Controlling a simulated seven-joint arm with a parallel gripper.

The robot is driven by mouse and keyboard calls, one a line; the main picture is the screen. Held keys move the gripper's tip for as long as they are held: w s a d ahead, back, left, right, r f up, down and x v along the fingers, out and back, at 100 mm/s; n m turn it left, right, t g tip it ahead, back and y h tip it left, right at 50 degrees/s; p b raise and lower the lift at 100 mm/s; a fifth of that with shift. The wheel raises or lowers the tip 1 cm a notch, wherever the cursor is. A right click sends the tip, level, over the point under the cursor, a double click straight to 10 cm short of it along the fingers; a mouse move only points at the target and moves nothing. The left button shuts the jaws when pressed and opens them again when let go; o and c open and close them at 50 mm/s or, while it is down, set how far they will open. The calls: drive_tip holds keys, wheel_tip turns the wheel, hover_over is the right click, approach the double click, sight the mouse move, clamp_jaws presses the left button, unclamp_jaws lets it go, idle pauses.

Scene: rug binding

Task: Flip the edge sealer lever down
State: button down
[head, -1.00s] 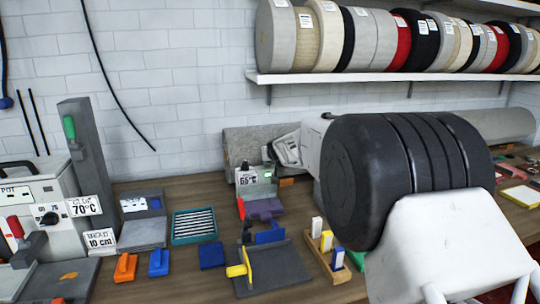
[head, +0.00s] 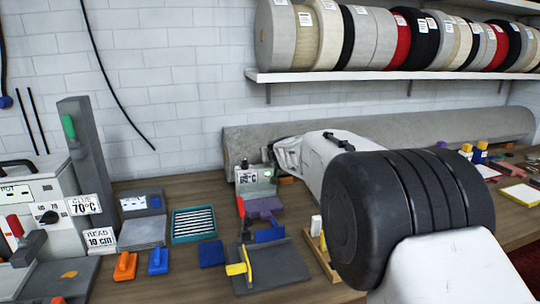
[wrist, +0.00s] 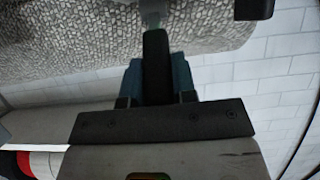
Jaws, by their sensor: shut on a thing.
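The edge sealer appears to be the small grey unit with a temperature label (head: 247,177) at the middle back of the bench, with a green spot at its upper right. My gripper (head: 272,153) reaches in from the right and is at the top right of this unit. In the wrist view, the fingers of my gripper (wrist: 156,80) are shut on a dark upright bar (wrist: 155,45), which looks like the edge sealer lever. Its far end and pivot are hard to make out. The head view does not show the grip clearly.
A grey rug roll (head: 400,134) lies along the wall behind my gripper. A purple block (head: 264,206) and a dark plate (head: 275,268) are in front of the unit. A teal tray (head: 194,224) is to its left. A larger machine (head: 40,195) stands far left.

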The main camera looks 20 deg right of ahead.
drive_tip(key=c, duration=0.9)
unclamp_jaws()
drive_tip(key=shift+s, duration=0.1)
drive_tip(key=shift+v, duration=3.8)
drive_tip(key=shift+r, duration=0.1)
